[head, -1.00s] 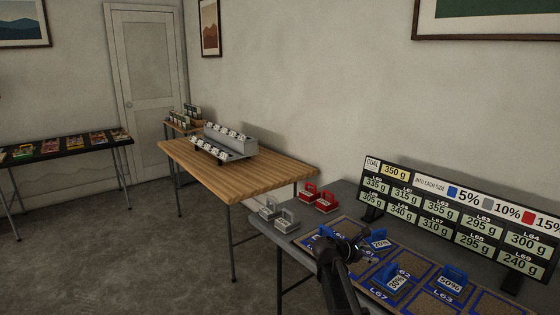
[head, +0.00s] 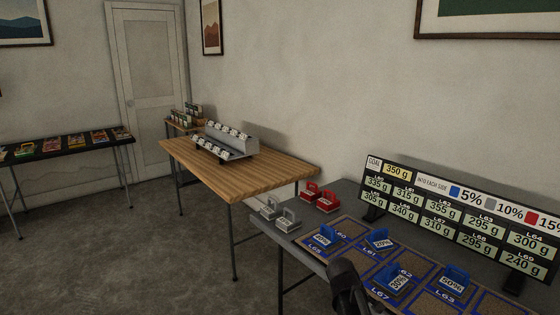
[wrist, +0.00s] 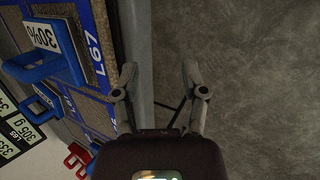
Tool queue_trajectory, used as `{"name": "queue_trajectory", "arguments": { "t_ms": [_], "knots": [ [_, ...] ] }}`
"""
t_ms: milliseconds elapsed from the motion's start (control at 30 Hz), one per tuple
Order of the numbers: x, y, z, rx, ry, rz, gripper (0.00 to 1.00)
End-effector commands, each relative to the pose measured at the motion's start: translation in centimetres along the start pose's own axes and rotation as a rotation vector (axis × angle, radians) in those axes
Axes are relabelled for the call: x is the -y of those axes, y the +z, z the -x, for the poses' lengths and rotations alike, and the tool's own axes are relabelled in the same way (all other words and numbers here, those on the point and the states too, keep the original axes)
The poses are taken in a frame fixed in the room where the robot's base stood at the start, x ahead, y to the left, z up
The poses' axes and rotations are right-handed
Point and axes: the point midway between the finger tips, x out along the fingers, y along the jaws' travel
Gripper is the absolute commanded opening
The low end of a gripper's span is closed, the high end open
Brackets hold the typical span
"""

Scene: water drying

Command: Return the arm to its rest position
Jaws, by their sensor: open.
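My gripper (wrist: 158,85) is open and empty in the wrist view, with the grey floor and the table edge behind its fingers. In the head view my dark arm shows at the bottom, in front of the near edge of the grey table (head: 294,240); the fingers are not visible there. Several blue handled blocks stand on the labelled cork mat (head: 350,254). One blue block (head: 325,238) stands at its left end, clear of my arm. The block marked 30% (wrist: 42,62) shows left of my gripper in the wrist view, apart from it.
Grey blocks (head: 286,220) and red blocks (head: 327,201) stand at the grey table's left. A weight board (head: 460,215) stands along its back. A wooden table (head: 270,172) with a stepped rack (head: 228,140) is behind. The floor (head: 120,255) at left is clear.

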Motion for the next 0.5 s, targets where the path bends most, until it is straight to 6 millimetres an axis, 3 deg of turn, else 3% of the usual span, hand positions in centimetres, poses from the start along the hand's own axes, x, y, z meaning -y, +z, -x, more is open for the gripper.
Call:
{"name": "queue_trajectory", "arguments": {
  "t_ms": [33, 200, 500],
  "knots": [
    [1.6, 0.7, 0.1, -0.018, -0.052, -0.073, 0.56],
    [5.6, 1.6, 0.7, -0.053, -0.225, -0.310, 0.56],
    [9.9, 2.4, 1.9, -0.049, -0.430, -0.564, 0.56]
  ]
}}
